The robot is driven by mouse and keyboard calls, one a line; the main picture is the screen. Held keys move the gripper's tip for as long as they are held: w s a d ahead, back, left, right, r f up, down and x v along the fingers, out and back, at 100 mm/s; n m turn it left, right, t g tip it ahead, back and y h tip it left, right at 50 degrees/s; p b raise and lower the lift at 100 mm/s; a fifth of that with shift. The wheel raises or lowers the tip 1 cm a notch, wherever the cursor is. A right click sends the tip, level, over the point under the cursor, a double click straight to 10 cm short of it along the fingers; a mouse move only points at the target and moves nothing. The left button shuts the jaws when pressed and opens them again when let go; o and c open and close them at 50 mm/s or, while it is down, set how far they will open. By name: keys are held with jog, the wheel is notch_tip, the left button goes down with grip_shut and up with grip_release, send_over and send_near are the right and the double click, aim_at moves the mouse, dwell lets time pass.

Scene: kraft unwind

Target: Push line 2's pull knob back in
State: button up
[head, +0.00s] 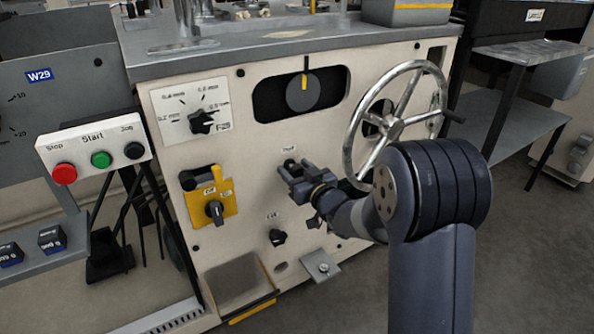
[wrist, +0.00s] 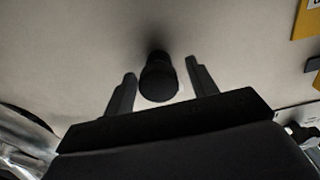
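A black round pull knob (wrist: 159,78) stands out from the cream machine panel in the wrist view. My gripper (wrist: 160,82) is open, with one finger on each side of the knob. A gap shows between the knob and each finger, so I see no grip on it. In the head view my gripper (head: 293,170) is at the panel's middle, below a small label, and largely covers the knob. How far the knob sticks out is hard to tell.
A chrome handwheel (head: 396,122) stands close right of my gripper. A yellow switch plate (head: 226,205) with a black rotary switch is to the left, and a small black knob (head: 277,237) is below. A Stop/Start/Jog button box (head: 96,157) is farther left.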

aim_at(300, 173)
jog(key=p+v, duration=0.2)
jog(key=v, duration=0.8)
jog(key=shift+s+d, duration=0.25)
jog(key=shift+s, duration=0.1)
jog(key=b+x, duration=0.2)
jog(key=x, duration=0.9)
jog(key=shift+f, duration=0.1)
jog(key=v, duration=0.2)
jog(key=shift+s+d, duration=0.15)
jog(key=shift+s, duration=0.1)
jog(key=shift+s+d, duration=0.25)
jog(key=shift+s, duration=0.2)
jog(key=shift+w, duration=0.1)
